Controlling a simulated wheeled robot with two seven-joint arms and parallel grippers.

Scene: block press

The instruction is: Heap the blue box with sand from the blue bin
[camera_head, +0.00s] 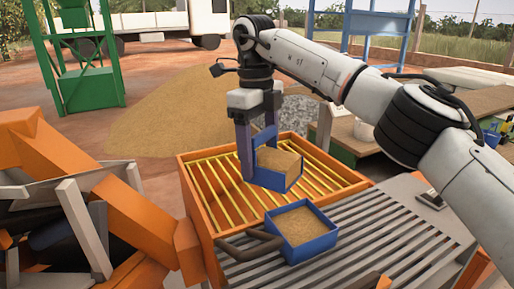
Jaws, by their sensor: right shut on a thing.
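My right gripper (258,150) comes down from above and is shut on a small blue container (277,176) filled with sand. It holds this container tilted, over the orange frame with yellow bars. A second blue container (302,232), also full of sand, stands on the grey slatted top just in front. Its sand looks roughly level with the rim. I cannot tell for sure which of the two is the box and which the bin. The exact grip is partly hidden by the fingers. My left gripper is not in view.
The orange frame with yellow bars (207,204) lies under the held container. A dark curved handle (247,250) is left of the standing container. Orange and grey machinery (131,206) fills the left. A large sand pile (178,112) lies behind. The grey slats (395,245) at right are mostly clear.

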